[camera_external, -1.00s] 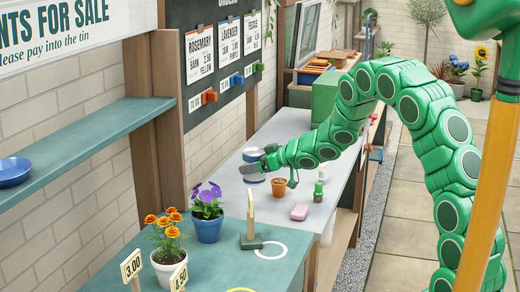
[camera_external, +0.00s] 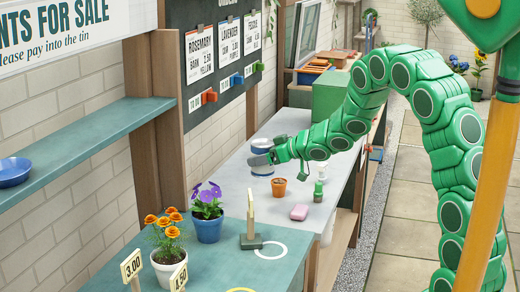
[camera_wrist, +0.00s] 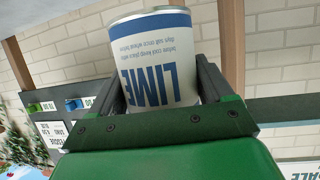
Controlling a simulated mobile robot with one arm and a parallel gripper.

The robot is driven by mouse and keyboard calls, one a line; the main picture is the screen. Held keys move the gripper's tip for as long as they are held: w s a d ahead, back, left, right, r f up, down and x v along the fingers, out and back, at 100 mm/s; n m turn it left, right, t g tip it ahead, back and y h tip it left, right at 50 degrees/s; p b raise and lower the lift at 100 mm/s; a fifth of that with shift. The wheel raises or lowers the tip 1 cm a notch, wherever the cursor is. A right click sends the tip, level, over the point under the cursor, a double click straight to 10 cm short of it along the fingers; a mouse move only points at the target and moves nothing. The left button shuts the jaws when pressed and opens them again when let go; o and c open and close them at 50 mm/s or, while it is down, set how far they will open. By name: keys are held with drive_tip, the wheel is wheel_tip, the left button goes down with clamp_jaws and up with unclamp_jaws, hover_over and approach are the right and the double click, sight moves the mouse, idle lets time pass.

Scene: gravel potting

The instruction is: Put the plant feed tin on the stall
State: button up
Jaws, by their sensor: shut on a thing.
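A white tin with blue bands (camera_external: 261,145) is in my gripper (camera_external: 264,159) above the grey bench. In the wrist view the tin (camera_wrist: 157,62) reads "LIME" in large blue letters with small print above; I see no plant feed label on it. The gripper fingers close on both sides of it, and its lower end is hidden behind the gripper body. The stall's teal counter (camera_external: 215,262) is in the foreground, under the "PLANTS FOR SALE" sign (camera_external: 55,32). A white ring (camera_external: 283,252) and part of a yellow ring are marked on it.
Orange flowers (camera_external: 165,238) in a white pot, purple flowers in a blue pot (camera_external: 209,228) and an upright wooden-handled tool (camera_external: 250,225) stand on the counter. A terracotta pot (camera_external: 278,188), a pink block (camera_external: 299,212) and a small cactus (camera_external: 318,190) are on the grey bench. A teal shelf (camera_external: 85,145) overhangs left.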

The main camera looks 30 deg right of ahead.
sight(262, 143)
wheel_tip(262, 143, up, 4)
drive_tip(key=shift+r, duration=0.1)
drive_tip(key=s+a+n+g+y, duration=0.5)
drive_tip(key=s+a+n+g, duration=0.5)
drive_tip(key=s+a, duration=1.3)
drive_tip(key=s+a+f+n+g, duration=0.2)
drive_tip(key=s+n+g, duration=0.15)
drive_tip(key=s, duration=0.65)
drive_tip(key=shift+m+g, duration=0.25)
drive_tip(key=shift+a+f, duration=0.1)
drive_tip(key=shift+f, duration=5.6)
drive_tip(key=shift+f, duration=0.15)
drive_tip(key=o, duration=1.2)
